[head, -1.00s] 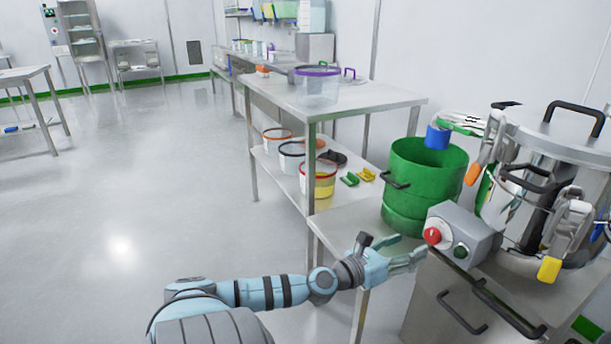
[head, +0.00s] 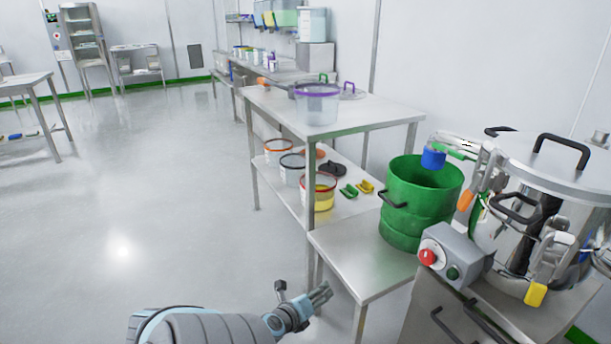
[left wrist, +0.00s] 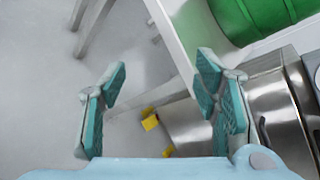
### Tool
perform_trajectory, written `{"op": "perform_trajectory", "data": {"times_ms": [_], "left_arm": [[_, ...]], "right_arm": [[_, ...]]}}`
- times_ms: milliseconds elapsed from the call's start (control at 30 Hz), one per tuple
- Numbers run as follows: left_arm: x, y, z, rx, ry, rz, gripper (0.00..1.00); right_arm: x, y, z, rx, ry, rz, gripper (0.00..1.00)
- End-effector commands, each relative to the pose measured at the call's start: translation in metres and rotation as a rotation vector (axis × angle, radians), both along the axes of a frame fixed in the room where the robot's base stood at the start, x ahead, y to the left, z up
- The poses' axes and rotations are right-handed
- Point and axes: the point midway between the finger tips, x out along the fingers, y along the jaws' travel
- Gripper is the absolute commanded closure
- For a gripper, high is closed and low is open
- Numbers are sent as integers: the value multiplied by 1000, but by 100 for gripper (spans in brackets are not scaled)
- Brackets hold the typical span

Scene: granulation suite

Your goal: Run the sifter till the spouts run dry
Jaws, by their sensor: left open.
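The sifter (head: 515,235) is a shiny steel drum with a lid, black handles and coloured clamps at the right of the head view. Its grey control box (head: 462,252) carries a red button (head: 428,257) and a green-black button (head: 453,272). A spout with a blue end (head: 433,158) points over the open green tub (head: 425,195); flow from it cannot be made out. My left gripper (head: 322,295) is open and empty, low and left of the control box, apart from it. The left wrist view shows its spread fingers (left wrist: 165,95) with nothing between them. My right gripper is not in view.
The green tub stands on a low steel table (head: 355,250) in front of the sifter.

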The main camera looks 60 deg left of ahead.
Motion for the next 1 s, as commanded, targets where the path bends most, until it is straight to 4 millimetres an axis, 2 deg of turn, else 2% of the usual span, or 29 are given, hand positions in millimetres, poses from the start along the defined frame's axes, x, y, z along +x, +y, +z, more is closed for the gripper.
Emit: {"op": "perform_trajectory", "data": {"times_ms": [100,233,900,967,1000], "left_arm": [[-15,2,-15,-82,12,74,44],[-24,3,-26,-128,17,117,44],[-26,2,-29,-139,18,127,44],[-30,1,-36,-167,19,150,44],[-37,-2,-46,-210,18,187,44]], "right_arm": [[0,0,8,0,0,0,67],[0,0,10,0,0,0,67],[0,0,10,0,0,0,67],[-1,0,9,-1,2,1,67],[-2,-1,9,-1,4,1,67]]}}
